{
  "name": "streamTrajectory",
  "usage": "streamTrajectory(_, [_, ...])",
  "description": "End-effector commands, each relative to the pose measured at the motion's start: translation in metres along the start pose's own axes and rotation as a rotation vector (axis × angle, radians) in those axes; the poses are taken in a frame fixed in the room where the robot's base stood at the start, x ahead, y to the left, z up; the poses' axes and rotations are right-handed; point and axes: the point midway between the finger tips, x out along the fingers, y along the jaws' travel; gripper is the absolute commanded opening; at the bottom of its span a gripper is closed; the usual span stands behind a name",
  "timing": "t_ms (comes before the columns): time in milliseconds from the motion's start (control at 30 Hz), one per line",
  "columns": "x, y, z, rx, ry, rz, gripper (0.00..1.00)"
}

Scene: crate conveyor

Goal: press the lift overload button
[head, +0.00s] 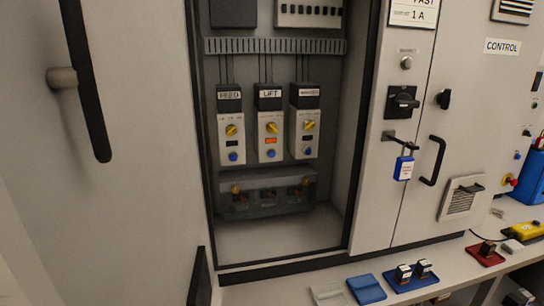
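The lift overload unit (270,132) hangs in the open cabinet, between the feed unit (231,135) and a third unit (305,133) with a hard-to-read label. It has a black top labelled LIFT, a yellow knob (271,128), an orange window (271,141) and a blue button (271,154) near its bottom. The matching windows on the other two units look dark. Nothing covers the lift unit's front. Whether the blue button is pushed in cannot be told. My gripper is not in view.
A dark terminal box (265,195) sits below the units. The cabinet's right panel carries a blue padlock (404,167) and a black handle (432,161). A shelf (330,272) with trays (411,277) runs along the front. The space before the units looks clear.

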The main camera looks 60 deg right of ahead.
Motion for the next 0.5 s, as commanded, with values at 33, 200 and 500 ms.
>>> streamTrajectory(33, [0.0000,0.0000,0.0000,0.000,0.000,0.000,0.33])
streamTrajectory(200, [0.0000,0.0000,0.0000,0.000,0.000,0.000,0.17])
streamTrajectory(500, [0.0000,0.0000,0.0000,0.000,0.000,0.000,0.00])
